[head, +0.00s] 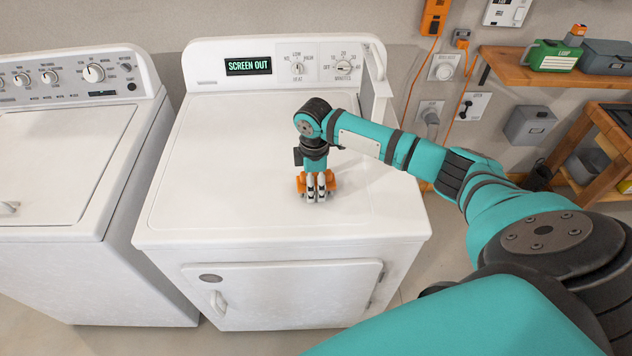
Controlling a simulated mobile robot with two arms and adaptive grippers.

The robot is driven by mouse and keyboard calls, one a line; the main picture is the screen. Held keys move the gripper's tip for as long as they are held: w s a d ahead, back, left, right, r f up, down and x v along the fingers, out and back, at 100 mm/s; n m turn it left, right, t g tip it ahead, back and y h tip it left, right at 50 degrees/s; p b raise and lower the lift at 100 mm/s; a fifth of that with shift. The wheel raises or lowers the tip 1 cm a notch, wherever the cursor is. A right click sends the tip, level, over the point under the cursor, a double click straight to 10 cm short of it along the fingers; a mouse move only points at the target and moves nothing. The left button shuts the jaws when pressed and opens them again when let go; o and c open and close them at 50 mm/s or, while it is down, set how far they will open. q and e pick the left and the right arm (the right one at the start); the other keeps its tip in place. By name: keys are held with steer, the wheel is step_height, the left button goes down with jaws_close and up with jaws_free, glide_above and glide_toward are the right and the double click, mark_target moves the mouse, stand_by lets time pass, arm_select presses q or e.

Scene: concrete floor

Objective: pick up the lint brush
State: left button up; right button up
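My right gripper (316,194) points down over the middle of the white dryer top (230,180), with its fingertips at or just above the surface. Its orange sides and pale fingers show close together. I cannot tell whether they are open, shut or around something. I cannot make out a lint brush anywhere in the head view; the gripper and my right arm cover part of the dryer top. My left gripper is not in view.
The dryer's back console (215,68) reads "SCREEN OUT". A pale upright panel (374,85) stands at its right end. A washer (60,170) stands at left. A wooden shelf (510,68) holds a green container (552,56) and a grey box (607,56). The dryer top's left side is clear.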

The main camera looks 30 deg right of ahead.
mark_target(316, 175)
steer(key=c, duration=0.9)
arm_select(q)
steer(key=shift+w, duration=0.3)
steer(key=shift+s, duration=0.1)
arm_select(e)
steer(key=shift+r, duration=0.1)
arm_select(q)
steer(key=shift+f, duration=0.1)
arm_select(e)
steer(key=shift+r, duration=0.1)
